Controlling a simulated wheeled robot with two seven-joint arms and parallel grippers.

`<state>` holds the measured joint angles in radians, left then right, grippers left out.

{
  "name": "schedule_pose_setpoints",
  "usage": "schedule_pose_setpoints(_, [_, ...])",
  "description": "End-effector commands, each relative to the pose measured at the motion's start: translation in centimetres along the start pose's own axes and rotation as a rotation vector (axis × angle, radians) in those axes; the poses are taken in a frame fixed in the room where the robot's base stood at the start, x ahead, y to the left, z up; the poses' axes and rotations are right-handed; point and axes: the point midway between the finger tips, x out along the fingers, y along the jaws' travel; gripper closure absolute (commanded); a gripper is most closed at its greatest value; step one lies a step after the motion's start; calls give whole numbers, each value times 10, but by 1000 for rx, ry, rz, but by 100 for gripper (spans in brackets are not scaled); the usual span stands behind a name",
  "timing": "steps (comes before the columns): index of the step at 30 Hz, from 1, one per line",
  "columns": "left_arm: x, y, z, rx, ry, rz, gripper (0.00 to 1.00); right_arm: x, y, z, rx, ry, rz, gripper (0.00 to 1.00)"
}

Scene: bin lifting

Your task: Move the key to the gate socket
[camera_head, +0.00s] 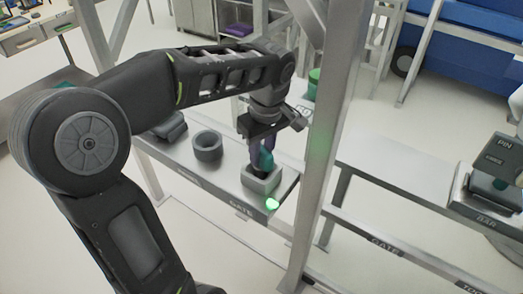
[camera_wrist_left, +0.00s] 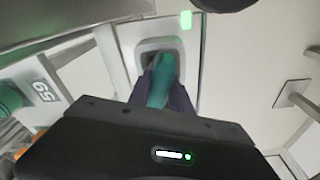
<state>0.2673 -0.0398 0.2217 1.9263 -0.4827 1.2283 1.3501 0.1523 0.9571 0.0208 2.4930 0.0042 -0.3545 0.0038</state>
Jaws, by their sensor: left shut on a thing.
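My left gripper (camera_head: 262,158) is shut on a teal key (camera_head: 266,159) above the grey square gate socket (camera_head: 262,180) at the right end of a metal shelf. In the left wrist view the teal key (camera_wrist_left: 160,82) stands between the dark fingertips (camera_wrist_left: 163,90), with the socket (camera_wrist_left: 150,46) around or just behind its far end. The key's lower end is at the socket opening; how deep it sits is hidden. A green light (camera_head: 272,204) glows on the shelf edge by the GATE label. My right gripper is not in view.
A round grey socket (camera_head: 207,146) stands left of the gate socket on the shelf. A metal post (camera_head: 325,140) rises close to the right of my left gripper. A PIN and BAR fixture (camera_head: 494,180) is at the far right.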

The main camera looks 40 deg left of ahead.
Motion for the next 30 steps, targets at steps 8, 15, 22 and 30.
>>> schedule_pose_setpoints(8, [0, 0, 0, 0, 0, 1, 100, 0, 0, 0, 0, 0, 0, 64])
schedule_pose_setpoints(15, [0, 0, 0, 0, 0, 0, 62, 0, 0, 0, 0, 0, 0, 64])
schedule_pose_setpoints(22, [0, 0, 0, 0, 0, 0, 49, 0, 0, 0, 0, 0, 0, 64])
schedule_pose_setpoints(30, [0, 0, 0, 0, 0, -1, 35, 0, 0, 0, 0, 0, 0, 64])
